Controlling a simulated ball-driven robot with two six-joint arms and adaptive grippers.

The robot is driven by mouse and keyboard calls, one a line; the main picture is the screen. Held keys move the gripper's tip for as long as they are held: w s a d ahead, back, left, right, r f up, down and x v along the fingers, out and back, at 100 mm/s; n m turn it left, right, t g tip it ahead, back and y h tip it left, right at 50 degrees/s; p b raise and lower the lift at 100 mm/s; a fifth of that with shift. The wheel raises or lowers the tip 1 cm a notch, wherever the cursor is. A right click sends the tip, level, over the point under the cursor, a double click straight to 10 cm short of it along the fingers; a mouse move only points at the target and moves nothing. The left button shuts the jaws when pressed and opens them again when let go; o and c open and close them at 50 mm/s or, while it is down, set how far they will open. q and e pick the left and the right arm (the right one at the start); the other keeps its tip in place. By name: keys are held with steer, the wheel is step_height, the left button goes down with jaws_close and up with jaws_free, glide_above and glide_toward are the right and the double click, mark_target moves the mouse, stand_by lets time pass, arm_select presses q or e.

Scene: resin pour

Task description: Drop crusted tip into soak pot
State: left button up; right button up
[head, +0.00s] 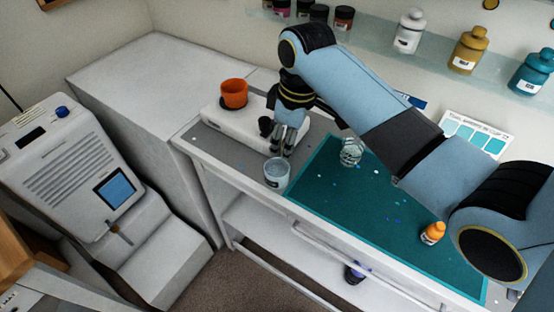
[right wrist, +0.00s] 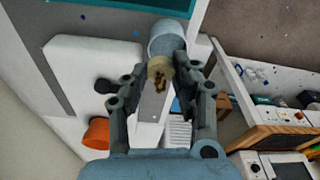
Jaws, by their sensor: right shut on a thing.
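My right gripper (head: 286,148) is shut on the crusted tip, and the fingers point down just above and behind the soak pot. In the right wrist view the crusted tip (right wrist: 159,70) is a short pale tan piece with brown crust, held between the fingertips of my right gripper (right wrist: 160,82). The soak pot (head: 276,174) is a small pale blue-grey cup with a label, upright near the table's front edge. In the right wrist view the pot (right wrist: 166,36) lies just beyond the tip. I cannot tell whether they touch. My left gripper is out of view.
A grey machine (head: 75,180) is at left.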

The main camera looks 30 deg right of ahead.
steer(key=shift+f, duration=0.15)
steer(key=o, duration=0.8)
steer(key=shift+c, duration=0.2)
step_height(320, 180, up, 12)
steer(key=s, duration=0.1)
steer(key=shift+s+d, duration=0.15)
steer(key=shift+d, duration=0.25)
steer(key=shift+f, duration=0.1)
